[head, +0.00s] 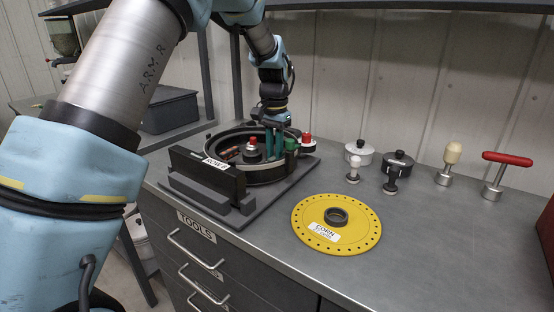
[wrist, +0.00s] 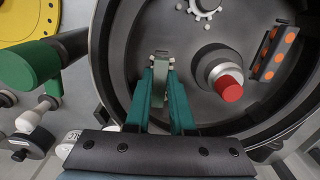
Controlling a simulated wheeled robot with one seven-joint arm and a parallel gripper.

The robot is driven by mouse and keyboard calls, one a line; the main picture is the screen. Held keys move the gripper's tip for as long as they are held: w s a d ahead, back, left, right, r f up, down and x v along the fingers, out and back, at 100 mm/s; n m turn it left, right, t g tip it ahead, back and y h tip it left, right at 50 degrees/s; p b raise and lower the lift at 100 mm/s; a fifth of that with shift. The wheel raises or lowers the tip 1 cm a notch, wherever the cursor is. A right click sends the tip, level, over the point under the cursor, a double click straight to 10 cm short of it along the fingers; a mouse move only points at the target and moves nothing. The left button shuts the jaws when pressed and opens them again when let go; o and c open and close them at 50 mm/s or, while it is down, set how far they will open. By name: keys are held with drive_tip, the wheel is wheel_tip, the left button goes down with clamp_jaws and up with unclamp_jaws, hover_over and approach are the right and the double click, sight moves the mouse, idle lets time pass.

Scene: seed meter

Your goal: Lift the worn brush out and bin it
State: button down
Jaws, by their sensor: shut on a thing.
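The round black seed meter housing (head: 290,172) sits open on a dark base plate on the bench. My gripper (head: 273,152) reaches down into it; in the wrist view its teal fingers (wrist: 160,75) are closed on a small grey-green piece, apparently the worn brush (wrist: 160,58). Its lower part is hard to make out, and I cannot tell whether it is clear of the housing floor. A red-capped hub (wrist: 230,85) stands to the right of the fingers inside the housing. I cannot tell for certain which container is the bin.
A black block labelled ROW 4 (head: 207,170) stands in front of the housing. A green knob (head: 291,145) is at its right edge. A yellow CORN plate (head: 336,235) lies front right. Several knobbed tools stand behind it. A dark grey box (head: 168,111) is at the back left.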

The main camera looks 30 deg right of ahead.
idle(0.4)
wheel_tip(320, 180, up, 10)
drive_tip(key=b, duration=0.2)
drive_tip(key=shift+r, duration=0.1)
idle(0.4)
wheel_tip(320, 180, up, 7)
drive_tip(key=p, duration=0.6)
drive_tip(key=shift+p, duration=0.4)
idle(0.5)
